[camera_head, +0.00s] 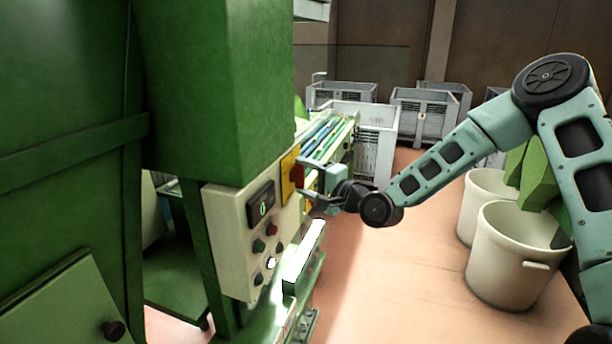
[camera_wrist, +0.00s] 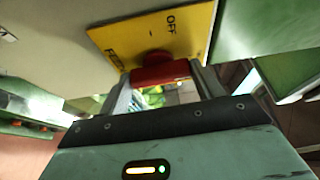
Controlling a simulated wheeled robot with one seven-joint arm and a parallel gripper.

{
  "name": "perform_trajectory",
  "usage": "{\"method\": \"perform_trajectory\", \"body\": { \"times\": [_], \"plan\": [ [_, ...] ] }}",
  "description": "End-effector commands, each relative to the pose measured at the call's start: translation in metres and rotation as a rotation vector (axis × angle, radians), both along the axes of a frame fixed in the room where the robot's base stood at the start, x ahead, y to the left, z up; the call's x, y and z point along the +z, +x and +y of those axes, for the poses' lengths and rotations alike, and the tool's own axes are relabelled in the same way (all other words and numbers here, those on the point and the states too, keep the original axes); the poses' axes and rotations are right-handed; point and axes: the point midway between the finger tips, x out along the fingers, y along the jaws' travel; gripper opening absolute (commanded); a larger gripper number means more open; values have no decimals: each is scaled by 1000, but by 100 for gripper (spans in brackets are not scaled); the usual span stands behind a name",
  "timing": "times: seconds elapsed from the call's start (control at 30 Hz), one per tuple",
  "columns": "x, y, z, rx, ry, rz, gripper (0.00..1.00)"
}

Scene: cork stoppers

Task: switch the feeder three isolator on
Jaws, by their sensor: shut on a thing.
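The isolator is a red rotary handle (camera_head: 297,175) on a yellow plate (camera_head: 287,173), on the side of a cream control panel (camera_head: 232,238). The red handle (camera_wrist: 160,73) lies crosswise between my two fingers. My gripper (camera_wrist: 165,88) is shut on the red handle. In the head view my gripper (camera_head: 312,190) reaches the panel from the right. Whether the plate is marked feeder three cannot be read.
The panel also has a dark display (camera_head: 261,204) and several push buttons. Green machine housing (camera_head: 220,80) stands close at the left, and a conveyor (camera_head: 325,138) runs behind. Cream tubs (camera_head: 512,255) stand at the right and grey crates (camera_head: 425,115) at the back. The middle floor is clear.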

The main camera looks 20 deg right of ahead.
Motion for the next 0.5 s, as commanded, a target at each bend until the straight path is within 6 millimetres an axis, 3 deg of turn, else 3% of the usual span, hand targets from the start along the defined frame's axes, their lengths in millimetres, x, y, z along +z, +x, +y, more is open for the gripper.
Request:
{"method": "perform_trajectory", "body": {
  "times": [0.5],
  "plan": [
    [-1,0,-1,-1,29,45,43]
  ]
}}
